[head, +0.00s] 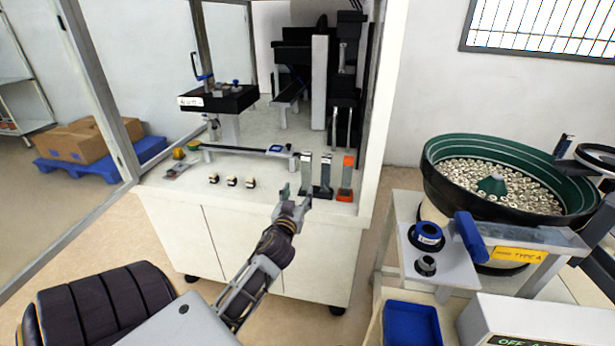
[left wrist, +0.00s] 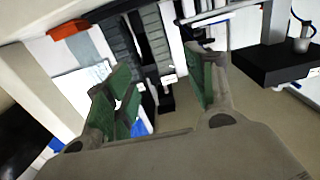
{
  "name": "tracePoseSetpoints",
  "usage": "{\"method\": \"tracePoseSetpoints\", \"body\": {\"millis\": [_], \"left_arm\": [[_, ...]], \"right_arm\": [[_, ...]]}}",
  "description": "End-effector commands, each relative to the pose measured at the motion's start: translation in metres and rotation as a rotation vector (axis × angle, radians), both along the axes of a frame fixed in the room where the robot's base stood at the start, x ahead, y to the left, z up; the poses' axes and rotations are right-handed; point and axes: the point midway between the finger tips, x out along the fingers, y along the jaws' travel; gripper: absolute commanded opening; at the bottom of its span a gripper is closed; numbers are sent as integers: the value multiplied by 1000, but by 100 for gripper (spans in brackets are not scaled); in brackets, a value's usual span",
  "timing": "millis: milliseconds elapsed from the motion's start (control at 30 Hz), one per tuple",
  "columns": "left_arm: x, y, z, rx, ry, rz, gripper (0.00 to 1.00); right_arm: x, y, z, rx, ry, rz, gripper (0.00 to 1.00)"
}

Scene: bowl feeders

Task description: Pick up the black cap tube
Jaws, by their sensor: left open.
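Three upright tubes stand in a row near the front right edge of the white cabinet top. The middle one, with black ends, looks like the black cap tube (head: 325,174). A grey tube (head: 306,174) stands to its left and an orange-ended tube (head: 346,176) to its right. My left gripper (head: 294,198) is open and empty, in front of the row and nearest the grey tube. In the left wrist view, its green-padded fingers (left wrist: 157,85) are spread apart. An orange end shows at upper left there; I cannot surely pick out the black cap tube.
A black fixture (head: 218,99) stands at the back left of the cabinet. Several small parts (head: 232,181) lie left of the tubes. A frame post (head: 381,110) rises close on the right. A green bowl feeder (head: 440,185) and a blue bin (head: 412,325) are further right.

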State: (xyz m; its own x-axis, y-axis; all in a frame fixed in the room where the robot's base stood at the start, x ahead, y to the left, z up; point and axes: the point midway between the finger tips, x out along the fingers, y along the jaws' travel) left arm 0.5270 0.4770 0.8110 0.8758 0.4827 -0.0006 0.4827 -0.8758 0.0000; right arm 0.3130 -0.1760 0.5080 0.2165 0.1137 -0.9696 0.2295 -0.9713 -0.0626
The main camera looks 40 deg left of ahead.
Motion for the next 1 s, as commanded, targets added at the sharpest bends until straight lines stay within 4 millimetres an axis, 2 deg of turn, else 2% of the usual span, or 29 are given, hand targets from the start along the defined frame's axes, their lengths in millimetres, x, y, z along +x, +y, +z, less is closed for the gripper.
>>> {"method": "tracePoseSetpoints", "body": {"millis": [467, 1000], "left_arm": [[4, 2, 0, 1, 0, -1, 55], [46, 25, 0, 2, -1, -2, 55]], "right_arm": [[0, 0, 0, 0, -1, 0, 40], [2, 1, 5, 6, -12, 0, 40]]}}
